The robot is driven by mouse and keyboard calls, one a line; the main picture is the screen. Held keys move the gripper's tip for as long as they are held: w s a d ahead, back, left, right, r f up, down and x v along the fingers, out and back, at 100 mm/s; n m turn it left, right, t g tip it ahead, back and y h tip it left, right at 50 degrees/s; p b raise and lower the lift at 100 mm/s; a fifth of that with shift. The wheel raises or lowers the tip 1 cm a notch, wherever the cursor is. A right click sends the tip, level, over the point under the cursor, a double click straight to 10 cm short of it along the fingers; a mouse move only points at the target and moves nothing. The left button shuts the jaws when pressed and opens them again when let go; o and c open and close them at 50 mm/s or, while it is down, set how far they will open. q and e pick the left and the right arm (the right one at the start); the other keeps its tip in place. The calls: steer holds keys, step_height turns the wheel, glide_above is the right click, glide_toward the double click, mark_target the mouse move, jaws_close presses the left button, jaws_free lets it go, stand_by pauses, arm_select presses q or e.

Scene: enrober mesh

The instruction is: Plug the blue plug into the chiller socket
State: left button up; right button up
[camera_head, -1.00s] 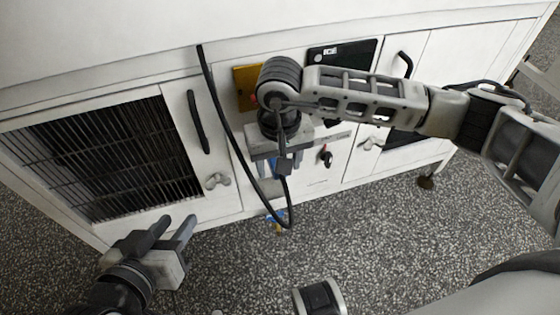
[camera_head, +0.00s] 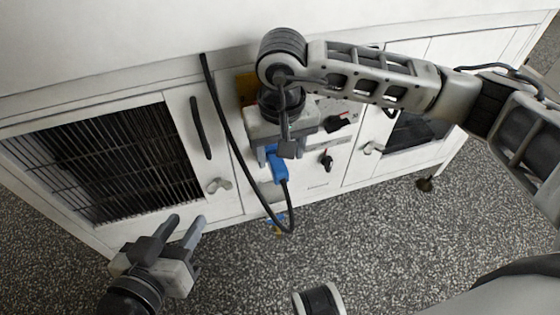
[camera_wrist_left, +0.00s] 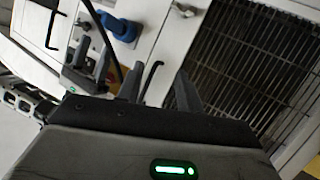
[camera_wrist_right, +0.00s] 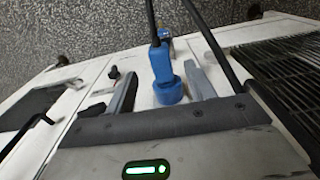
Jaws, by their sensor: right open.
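The blue plug (camera_head: 280,169) shows below my right gripper (camera_head: 283,155) in the head view, its black cable leaving the lower end. In the right wrist view the blue plug (camera_wrist_right: 159,62) meets a round blue chiller socket (camera_wrist_right: 169,92) on the white panel, with no gap visible between them. My right gripper (camera_wrist_right: 160,72) is open, its fingers on either side of the plug and apart from it. My left gripper (camera_head: 187,218) is open and empty, in front of the grille.
The black cable (camera_head: 232,135) hangs from the machine's top edge and loops beneath the plug. A black-and-red rotary switch (camera_head: 326,161) and a black handle (camera_head: 200,125) flank the area.

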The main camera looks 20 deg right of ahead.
step_height(320, 180, up, 10)
steer(key=p, duration=0.1)
steer(key=shift+s+r+p, duration=0.2)
steer(key=shift+s+p, duration=0.1)
steer(key=shift+p, duration=0.1)
